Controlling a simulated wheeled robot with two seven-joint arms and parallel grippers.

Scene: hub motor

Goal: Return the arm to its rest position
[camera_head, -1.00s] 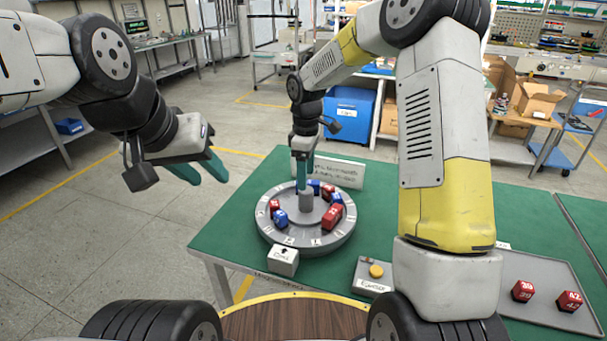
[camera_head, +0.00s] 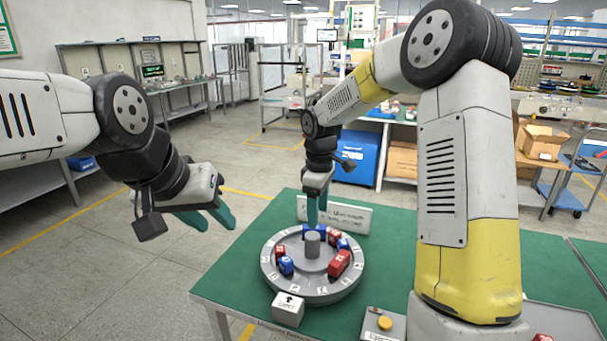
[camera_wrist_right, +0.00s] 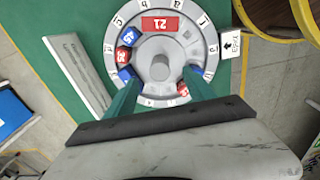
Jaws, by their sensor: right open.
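My right gripper (camera_head: 314,215) hangs pointing down at the back part of a grey round dial (camera_head: 312,291) on the green table. In the right wrist view its teal fingers (camera_wrist_right: 162,82) are apart with nothing held between them. The dial's grey centre post (camera_wrist_right: 162,66) shows beyond the fingertips. Red and blue numbered blocks stand on the dial, among them a red block (camera_wrist_right: 161,23) marked 21. The right finger overlaps a red block (camera_wrist_right: 183,89) in that view; contact cannot be told. My left gripper (camera_head: 212,218) is empty, its two fingers apart, left of the table over the floor.
A white sign (camera_head: 345,216) stands behind the dial and a small white label block (camera_head: 288,308) in front. A yellow button (camera_head: 385,323) and a grey tray (camera_head: 572,322) lie to the right. The green tabletop (camera_head: 385,260) is bare between dial and right arm.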

